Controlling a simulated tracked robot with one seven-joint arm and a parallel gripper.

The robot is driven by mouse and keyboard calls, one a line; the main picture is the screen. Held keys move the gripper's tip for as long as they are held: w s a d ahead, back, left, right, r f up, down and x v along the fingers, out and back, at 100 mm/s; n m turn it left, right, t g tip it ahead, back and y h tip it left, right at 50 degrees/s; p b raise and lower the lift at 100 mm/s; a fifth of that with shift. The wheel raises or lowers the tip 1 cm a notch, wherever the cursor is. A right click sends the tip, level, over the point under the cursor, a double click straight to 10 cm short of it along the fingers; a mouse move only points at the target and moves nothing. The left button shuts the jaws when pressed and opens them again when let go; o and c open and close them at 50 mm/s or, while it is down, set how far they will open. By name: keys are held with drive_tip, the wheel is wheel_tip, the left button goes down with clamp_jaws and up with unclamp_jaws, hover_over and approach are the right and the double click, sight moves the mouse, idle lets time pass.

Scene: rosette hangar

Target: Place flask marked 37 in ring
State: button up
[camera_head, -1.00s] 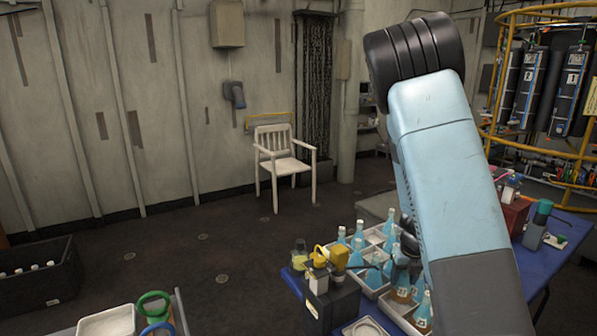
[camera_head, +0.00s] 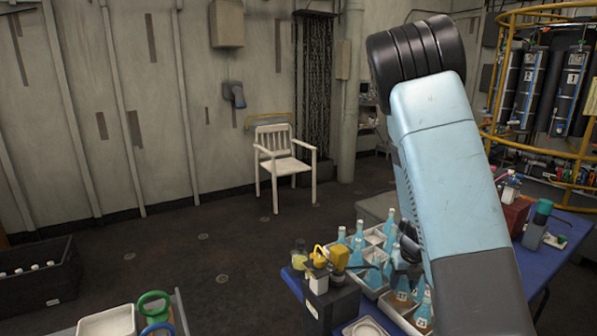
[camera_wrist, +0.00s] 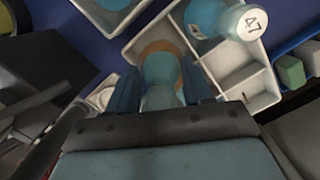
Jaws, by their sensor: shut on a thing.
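My gripper (camera_wrist: 162,88) is shut on a blue flask (camera_wrist: 160,70) in the wrist view. An orange-tan band shows around its lower part, and no number on it is visible. It is over the white divided tray (camera_wrist: 257,85); I cannot tell whether it is lifted clear. A flask marked 47 (camera_wrist: 210,18) stands beside it. In the head view, my arm partly hides my gripper (camera_head: 402,266) above several blue flasks. A green ring (camera_head: 153,300) and a blue ring (camera_head: 158,330) show at the lower left; I cannot tell which ring is meant.
The blue table (camera_head: 560,255) also carries a dark box with yellow fittings (camera_head: 332,300), a red box (camera_head: 512,215) and a grey bottle with a green cap (camera_head: 538,225). A yellow cage (camera_head: 500,140) stands behind. The floor around the white chair (camera_head: 285,160) is clear.

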drive_tip(key=r, duration=0.3)
drive_tip(key=s+r, duration=0.1)
drive_tip(key=r, duration=0.6)
drive_tip(key=shift+s+a+r, duration=0.15)
drive_tip(key=shift+s+a, duration=0.05)
drive_tip(key=shift+s, duration=0.15)
drive_tip(key=s+a+r+n+y, duration=0.2)
drive_tip(key=s+a+r+n, duration=0.1)
drive_tip(key=n, duration=0.4)
drive_tip(key=shift+s+r+n, duration=0.2)
drive_tip(key=shift+r+n, duration=0.2)
drive_tip(key=shift+r, duration=0.5)
drive_tip(key=shift+w+d, duration=0.15)
